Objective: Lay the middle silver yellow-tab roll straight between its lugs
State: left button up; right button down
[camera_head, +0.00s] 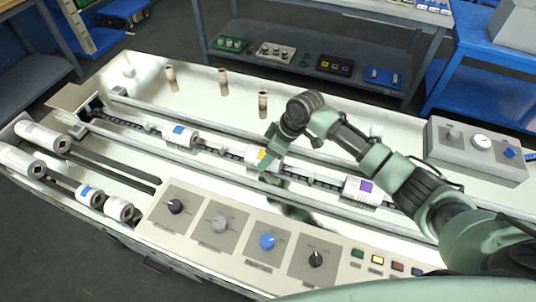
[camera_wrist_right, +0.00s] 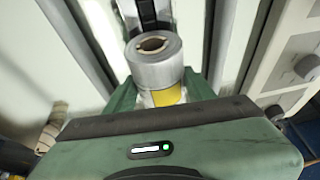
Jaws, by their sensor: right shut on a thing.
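The middle silver roll with the yellow tab (camera_head: 262,157) is at the conveyor channel, between the blue-tab roll (camera_head: 180,136) on the left and the purple-tab roll (camera_head: 361,190) on the right. My right gripper (camera_head: 268,160) is shut on it from above. In the right wrist view the silver roll (camera_wrist_right: 155,65) is between the green fingers of my right gripper (camera_wrist_right: 162,92), its hollow end facing the dark chain (camera_wrist_right: 148,18). Its long axis looks roughly in line with the chain. Whether it touches the chain is hidden, as are the lugs beside it. My left gripper is out of view.
Metal rails (camera_head: 215,124) run along both sides of the channel. Several small posts (camera_head: 263,104) stand behind it. More rolls (camera_head: 42,136) lie at the left end.

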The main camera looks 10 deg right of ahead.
jog(key=shift+f, duration=0.6)
jog(key=shift+c, duration=2.2)
grip_release()
jog(key=b+v, duration=0.1)
jog(key=v, duration=0.6)
jog(key=shift+d+r, duration=0.1)
jog(key=shift+r, duration=0.3)
jog(key=shift+s+f, duration=0.1)
